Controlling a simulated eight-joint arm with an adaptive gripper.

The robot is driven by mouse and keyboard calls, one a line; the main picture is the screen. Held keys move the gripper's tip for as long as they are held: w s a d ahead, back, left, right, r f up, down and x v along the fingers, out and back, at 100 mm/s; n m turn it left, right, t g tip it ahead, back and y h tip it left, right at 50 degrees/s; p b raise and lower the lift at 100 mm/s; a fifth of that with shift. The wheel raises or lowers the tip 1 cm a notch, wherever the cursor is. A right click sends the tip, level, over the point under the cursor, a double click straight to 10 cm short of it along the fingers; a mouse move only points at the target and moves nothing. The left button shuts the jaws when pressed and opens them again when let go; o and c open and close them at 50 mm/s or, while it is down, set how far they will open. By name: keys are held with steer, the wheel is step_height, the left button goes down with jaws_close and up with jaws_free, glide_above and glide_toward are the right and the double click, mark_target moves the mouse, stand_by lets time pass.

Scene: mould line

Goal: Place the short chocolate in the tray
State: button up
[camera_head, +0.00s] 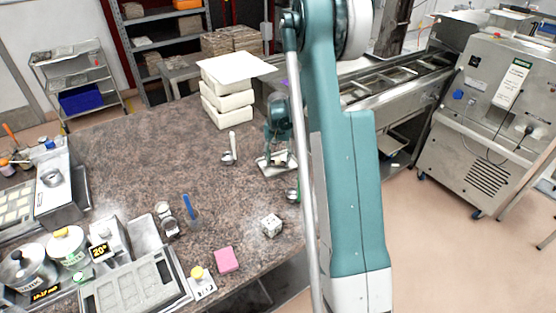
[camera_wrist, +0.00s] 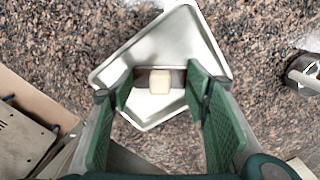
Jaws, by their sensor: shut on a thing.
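My gripper (camera_wrist: 158,86) has its green pads pointing down over a shallow metal tray (camera_wrist: 165,40). Between the fingertips shows a small cream block (camera_wrist: 160,82), which I take to be the short chocolate, with a dark brown strip on either side of it. The pads are shut on it; the exact contact is hard to see. The block is over the tray's inside; whether it touches the floor I cannot tell. In the head view the tray (camera_head: 266,171) lies on the counter beside my arm, with my gripper (camera_head: 278,153) over it, partly hidden.
White stacked boxes (camera_head: 228,103) stand behind the tray. A metal scoop (camera_head: 229,157) lies left of it, and a white die-like cube (camera_head: 271,225) and a pink block (camera_head: 226,260) are nearer. In the wrist view a metal cup (camera_wrist: 303,75) is at right. The counter's left middle is clear.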

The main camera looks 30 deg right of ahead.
mark_target(278, 159)
steer(key=shift+f, duration=0.15)
steer(key=o, duration=0.7)
steer(key=shift+c, duration=0.2)
steer(key=shift+r, duration=0.25)
step_height(278, 159, up, 12)
stand_by(0.7)
